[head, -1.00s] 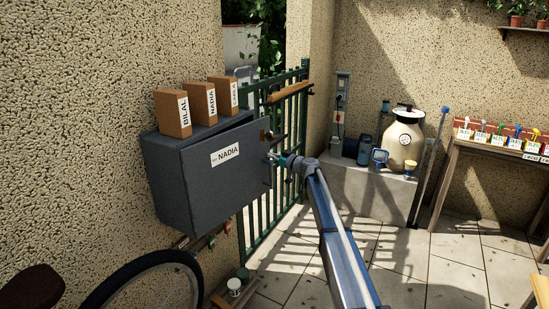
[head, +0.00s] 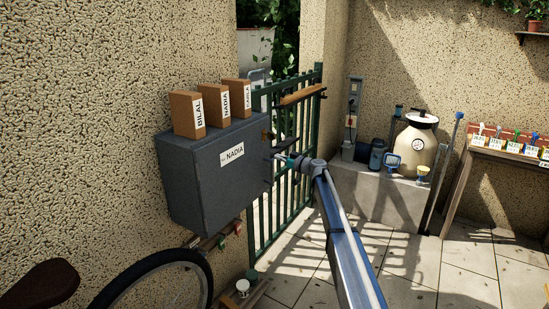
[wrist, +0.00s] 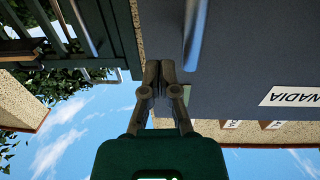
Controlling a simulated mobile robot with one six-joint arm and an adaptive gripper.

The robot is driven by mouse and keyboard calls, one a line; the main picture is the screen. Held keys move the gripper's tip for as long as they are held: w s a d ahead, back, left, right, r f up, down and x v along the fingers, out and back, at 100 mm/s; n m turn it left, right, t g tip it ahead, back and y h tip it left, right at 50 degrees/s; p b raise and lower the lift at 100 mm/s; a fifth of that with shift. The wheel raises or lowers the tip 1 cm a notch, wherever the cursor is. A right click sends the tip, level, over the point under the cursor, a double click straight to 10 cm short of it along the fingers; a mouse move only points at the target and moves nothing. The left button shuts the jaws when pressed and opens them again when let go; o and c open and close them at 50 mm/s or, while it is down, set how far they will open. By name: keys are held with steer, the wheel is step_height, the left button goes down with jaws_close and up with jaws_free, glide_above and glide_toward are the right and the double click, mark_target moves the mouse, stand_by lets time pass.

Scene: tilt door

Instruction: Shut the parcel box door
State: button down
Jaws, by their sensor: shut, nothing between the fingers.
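The dark grey parcel box (head: 185,150) hangs on the rough wall. Its front door (head: 222,188) bears a white NADIA label (head: 231,153) and lies close to the box body; no gap shows along its top edge in the head view. In the wrist view the door (wrist: 245,60) fills the upper right, with its bar handle (wrist: 195,32) and label (wrist: 292,96). My gripper (head: 281,158) is at the door's right side. In the wrist view my gripper (wrist: 160,66) is shut and empty, left of the handle; I cannot tell whether its tips touch the door.
Three brown parcels (head: 187,114) stand on the box. A green gate (head: 292,190) stands close behind and right of my gripper. A bicycle wheel (head: 150,288) is below the box. A ledge (head: 375,195) with a cream tank (head: 414,150) stands at right. Paving between is clear.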

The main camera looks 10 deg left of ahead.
steer(key=v, duration=1.1)
steer(key=shift+w+d, duration=0.25)
steer(key=shift+w, duration=0.05)
steer(key=s+d+f+m+g+h+p, duration=0.1)
steer(key=s+d+f+m+h, duration=0.3)
steer(key=s+d, duration=0.6)
steer(key=s+d+f+m+g+h+p, duration=0.2)
steer(key=s+d+f+m+h, duration=0.3)
steer(key=s+d, duration=0.6)
steer(key=s+d+f+m+g+h+p, duration=0.2)
steer(key=s+d+h, duration=0.5)
steer(key=s, duration=2)
steer(key=d+f+m+g, duration=0.1)
steer(key=d+f+m, duration=0.1)
steer(key=d, duration=0.2)
steer(key=shift+s+d+f+m+g+h, duration=0.2)
steer(key=shift+s+f+m+g+h, duration=0.1)
steer(key=shift+s+g, duration=0.1)
steer(key=shift+w, duration=0.1)
